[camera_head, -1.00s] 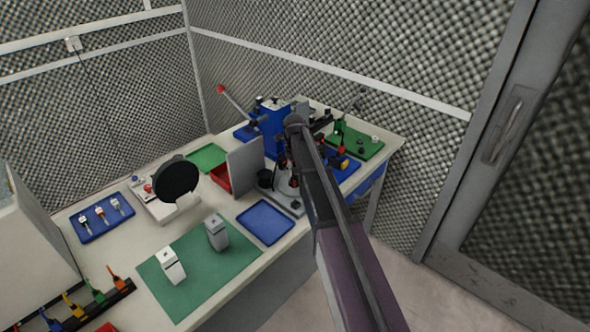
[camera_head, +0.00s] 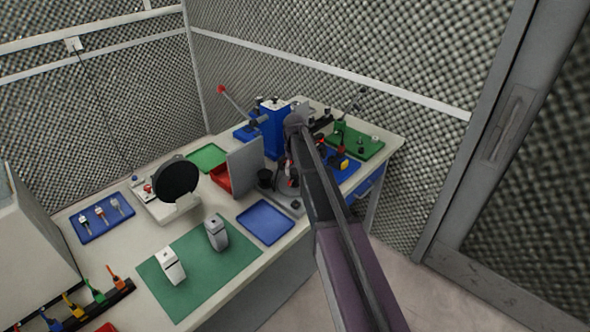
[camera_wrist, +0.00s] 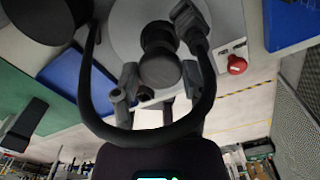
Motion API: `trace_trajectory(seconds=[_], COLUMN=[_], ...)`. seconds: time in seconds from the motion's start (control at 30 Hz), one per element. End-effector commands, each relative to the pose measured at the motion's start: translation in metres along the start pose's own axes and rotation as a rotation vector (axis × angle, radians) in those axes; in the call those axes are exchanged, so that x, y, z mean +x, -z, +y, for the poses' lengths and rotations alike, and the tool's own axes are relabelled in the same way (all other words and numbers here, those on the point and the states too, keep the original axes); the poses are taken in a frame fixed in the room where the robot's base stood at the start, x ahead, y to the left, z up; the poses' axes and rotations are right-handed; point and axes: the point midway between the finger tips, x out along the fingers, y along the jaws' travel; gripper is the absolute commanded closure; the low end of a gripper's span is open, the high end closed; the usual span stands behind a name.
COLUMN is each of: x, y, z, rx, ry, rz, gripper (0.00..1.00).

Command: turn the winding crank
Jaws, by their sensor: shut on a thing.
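The winding crank shows in the wrist view as a dark round knob (camera_wrist: 159,68) over a pale round disc (camera_wrist: 122,32). My gripper (camera_wrist: 157,62) has one finger on each side of the knob and is shut on it. In the head view a grey base (camera_head: 291,204), which seems to be the crank's, stands on the bench to the right of the grey upright panel. My arm hides most of the crank and of my gripper there.
A black cup (camera_head: 265,179) stands close on the left of the grey base. A grey panel (camera_head: 245,167) and red bin (camera_head: 221,177) are beyond it. A blue tray (camera_head: 265,222) lies in front. In the wrist view a red button (camera_wrist: 236,65) is close on the right.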

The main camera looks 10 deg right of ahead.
Motion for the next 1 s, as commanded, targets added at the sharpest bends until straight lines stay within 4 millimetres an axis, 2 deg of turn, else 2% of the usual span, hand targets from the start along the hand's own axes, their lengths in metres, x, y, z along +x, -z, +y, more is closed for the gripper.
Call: trace_trajectory(seconds=[0.5,0.53,0.63,1.0], x=[0.0006,0.0006,0.0005,0.0001], y=[0.0004,0.0004,0.0004,0.0003], z=[-0.0001,-0.0001,-0.0001,0.0001], rx=[0.015,0.015,0.015,0.014], ry=[0.000,0.000,0.000,0.000], rz=[0.000,0.001,0.001,0.001], gripper=[0.92,0.38,0.10,0.10])
